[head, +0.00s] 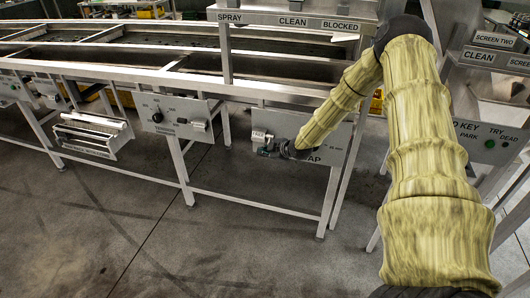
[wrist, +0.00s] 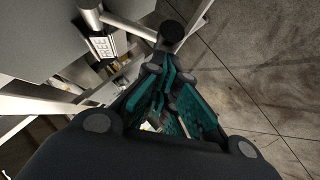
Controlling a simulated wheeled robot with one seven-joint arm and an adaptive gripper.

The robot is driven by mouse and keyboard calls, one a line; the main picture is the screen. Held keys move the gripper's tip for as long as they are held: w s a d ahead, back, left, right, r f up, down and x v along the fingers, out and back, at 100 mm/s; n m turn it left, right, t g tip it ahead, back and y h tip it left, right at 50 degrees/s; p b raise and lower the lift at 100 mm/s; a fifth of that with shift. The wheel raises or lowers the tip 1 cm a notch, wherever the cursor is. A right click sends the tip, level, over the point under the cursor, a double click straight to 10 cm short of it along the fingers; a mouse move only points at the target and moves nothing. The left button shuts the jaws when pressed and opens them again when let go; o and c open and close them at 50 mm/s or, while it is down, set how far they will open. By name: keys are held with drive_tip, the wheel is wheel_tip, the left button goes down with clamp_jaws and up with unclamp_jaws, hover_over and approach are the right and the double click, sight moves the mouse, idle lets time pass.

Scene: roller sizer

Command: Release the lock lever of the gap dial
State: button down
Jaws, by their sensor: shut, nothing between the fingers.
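The gap dial's panel (head: 335,135) is in the middle of the head view, and my arm hides the dial itself and part of the lettering. In the wrist view the lock lever is a metal rod with a black round knob (wrist: 171,33), beside a plate marked FREE (wrist: 103,45). That plate also shows small in the head view (head: 258,137). My gripper (head: 266,151) is at the panel's lower left. In the wrist view its teal-padded fingers (wrist: 162,72) are shut and empty, with their tips close to the knob. I cannot tell whether they touch it.
Another panel with a black dial (head: 157,117) and a small lever block (head: 198,125) is to the left. A metal tray (head: 93,135) hangs farther left. Frame legs and a low rail (head: 255,205) stand below the panels. The concrete floor (head: 150,220) in front is clear.

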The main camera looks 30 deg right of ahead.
wheel_tip(320, 180, down, 2)
drive_tip(key=b, duration=0.2)
drive_tip(key=shift+d+n+t+h+b, duration=0.1)
drive_tip(key=shift+n+t+h+b, duration=0.2)
drive_tip(key=shift+t+b, duration=0.1)
idle(0.4)
drive_tip(key=a+r+v, duration=0.1)
drive_tip(key=a+v, duration=0.1)
drive_tip(key=v, duration=1)
drive_tip(key=shift+s+a, duration=0.2)
drive_tip(key=shift+a, duration=0.15)
